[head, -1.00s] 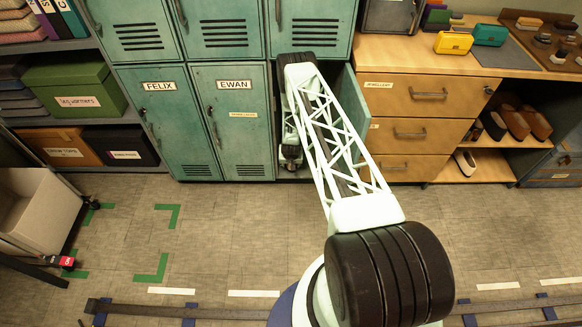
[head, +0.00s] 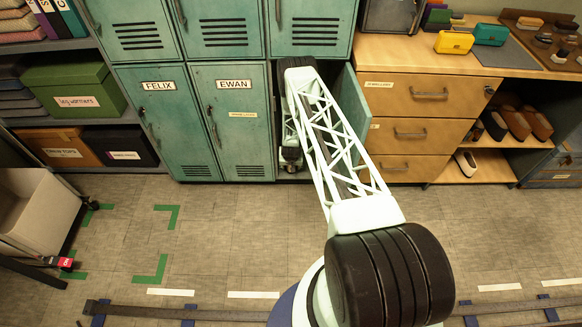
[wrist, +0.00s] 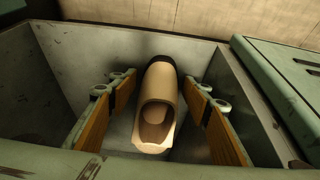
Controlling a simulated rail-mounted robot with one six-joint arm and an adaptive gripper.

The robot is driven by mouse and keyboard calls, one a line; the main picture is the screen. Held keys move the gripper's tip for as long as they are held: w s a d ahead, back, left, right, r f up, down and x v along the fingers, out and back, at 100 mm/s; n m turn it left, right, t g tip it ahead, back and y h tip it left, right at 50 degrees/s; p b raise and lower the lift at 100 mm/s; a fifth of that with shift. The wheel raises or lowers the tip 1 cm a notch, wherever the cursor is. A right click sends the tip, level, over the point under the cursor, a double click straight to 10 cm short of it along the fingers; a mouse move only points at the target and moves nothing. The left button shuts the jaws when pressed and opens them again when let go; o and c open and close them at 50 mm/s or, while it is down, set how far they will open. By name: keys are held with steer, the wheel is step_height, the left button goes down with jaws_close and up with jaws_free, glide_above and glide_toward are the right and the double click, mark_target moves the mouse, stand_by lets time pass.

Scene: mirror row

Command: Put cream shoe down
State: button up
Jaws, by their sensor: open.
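The cream shoe (wrist: 157,105) lies in a grey metal locker compartment (wrist: 85,55), its opening toward the camera and its dark end away. My gripper (wrist: 158,88) is open, with one orange-padded finger on each side of the shoe. Gaps show between the fingers and the shoe. The shoe appears to rest on the compartment floor. In the head view, my arm reaches into the open locker right of the EWAN door (head: 234,120); the shoe is hidden there and the gripper is mostly hidden.
The open locker door (head: 350,125) stands close to the right of my arm. A wooden drawer unit (head: 425,100) is beyond it. Another pale shoe (head: 465,162) sits on a low shelf at the right. The floor (head: 240,220) before the lockers is clear.

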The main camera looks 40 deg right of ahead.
steer(key=p+v, duration=0.3)
steer(key=v, duration=0.9)
